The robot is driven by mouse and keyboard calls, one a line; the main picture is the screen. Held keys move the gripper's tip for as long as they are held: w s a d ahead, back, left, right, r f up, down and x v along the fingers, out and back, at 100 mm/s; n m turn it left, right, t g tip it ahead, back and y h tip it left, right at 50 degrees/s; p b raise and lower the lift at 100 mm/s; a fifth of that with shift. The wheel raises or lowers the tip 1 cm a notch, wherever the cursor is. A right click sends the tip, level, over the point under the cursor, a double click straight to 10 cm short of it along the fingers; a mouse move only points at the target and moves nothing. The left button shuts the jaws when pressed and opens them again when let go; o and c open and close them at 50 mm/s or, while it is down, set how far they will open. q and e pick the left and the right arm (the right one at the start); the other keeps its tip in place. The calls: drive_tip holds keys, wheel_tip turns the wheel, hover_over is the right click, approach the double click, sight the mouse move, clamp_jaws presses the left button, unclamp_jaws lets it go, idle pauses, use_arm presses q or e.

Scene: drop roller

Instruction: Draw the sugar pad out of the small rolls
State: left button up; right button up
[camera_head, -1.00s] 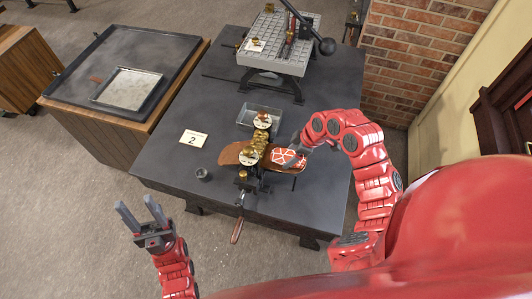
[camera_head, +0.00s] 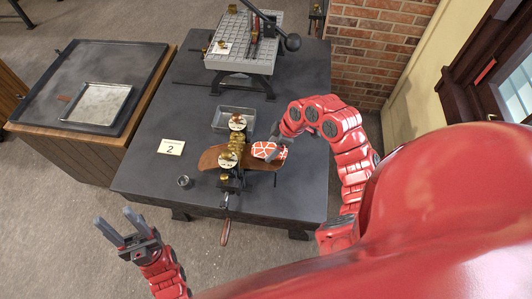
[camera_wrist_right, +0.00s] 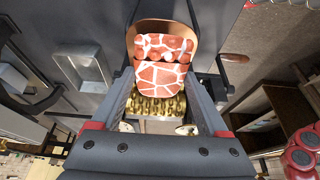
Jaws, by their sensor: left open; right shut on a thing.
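The sugar pad (camera_head: 266,151), red with white veins, lies at the right side of the small brass rolls (camera_head: 232,149) on the dark bench. In the right wrist view the pad (camera_wrist_right: 163,72) lies between my fingers, with the brass rolls (camera_wrist_right: 155,106) close below it. My right gripper (camera_head: 272,148) is shut on the pad from the right; its fingertips are partly hidden in the head view. My left gripper (camera_head: 118,226) is open and empty, off the bench's front left. I cannot tell whether the pad's inner end is still between the rolls.
A brown board (camera_head: 212,156) extends left of the rolls. A crank handle (camera_head: 225,232) projects in front. A metal tray (camera_head: 233,119) stands behind, a small cup (camera_head: 184,181) and number card (camera_head: 171,147) to the left. A larger press (camera_head: 245,45) stands at the back.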

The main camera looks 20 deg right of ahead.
sight(268, 149)
drive_tip(key=shift+p+v, duration=0.9)
drive_tip(key=shift+v, duration=2.2)
drive_tip(key=shift+w+a, duration=0.1)
drive_tip(key=shift+a, duration=0.05)
